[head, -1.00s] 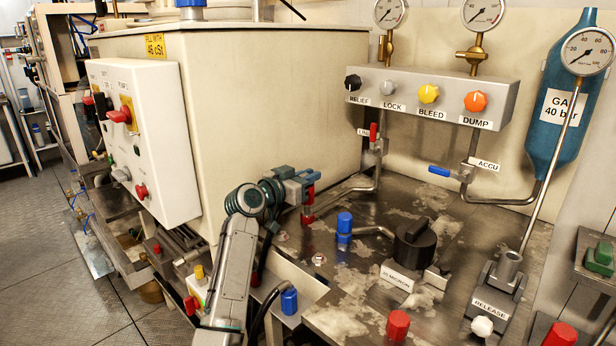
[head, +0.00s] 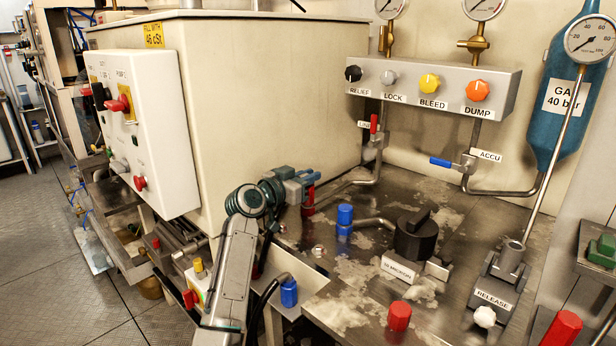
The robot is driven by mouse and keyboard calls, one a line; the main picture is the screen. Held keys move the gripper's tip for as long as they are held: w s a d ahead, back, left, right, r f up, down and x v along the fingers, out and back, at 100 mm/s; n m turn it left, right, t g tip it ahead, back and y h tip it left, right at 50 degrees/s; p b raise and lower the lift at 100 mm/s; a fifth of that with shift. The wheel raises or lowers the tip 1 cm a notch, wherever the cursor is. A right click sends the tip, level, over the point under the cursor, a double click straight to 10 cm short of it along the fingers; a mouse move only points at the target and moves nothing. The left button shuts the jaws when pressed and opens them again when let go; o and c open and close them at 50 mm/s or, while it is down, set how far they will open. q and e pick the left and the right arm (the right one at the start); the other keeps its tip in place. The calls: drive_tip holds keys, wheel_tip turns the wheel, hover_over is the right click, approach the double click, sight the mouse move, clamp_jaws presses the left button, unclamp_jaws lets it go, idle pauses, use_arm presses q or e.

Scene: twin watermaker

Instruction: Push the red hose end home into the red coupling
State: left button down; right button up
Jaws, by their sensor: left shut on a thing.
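My left gripper (head: 302,184) reaches in from the left over the dark metal bench top, its jaws shut on the red hose end (head: 310,192). The hose end stands roughly upright, with a little of it showing beside the jaws. The red coupling (head: 307,211) is directly below it on the bench, near the pipe at the tank's corner. Hose end and coupling look in line and very close. I cannot tell whether they touch or how deep the end sits. My right gripper is out of view.
A blue coupling (head: 344,222) with a pipe and a black filter knob (head: 414,234) stand to the right. The cream tank (head: 270,100) rises behind the gripper. A red cap (head: 399,316) is at the front.

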use_arm(q)
drive_tip(key=shift+f, duration=0.3)
drive_tip(key=c, duration=1.3)
unclamp_jaws()
drive_tip(key=v, duration=1)
drive_tip(key=shift+s+a, duration=0.25)
drive_tip(key=shift+s, duration=0.05)
drive_tip(key=shift+f, duration=0.1)
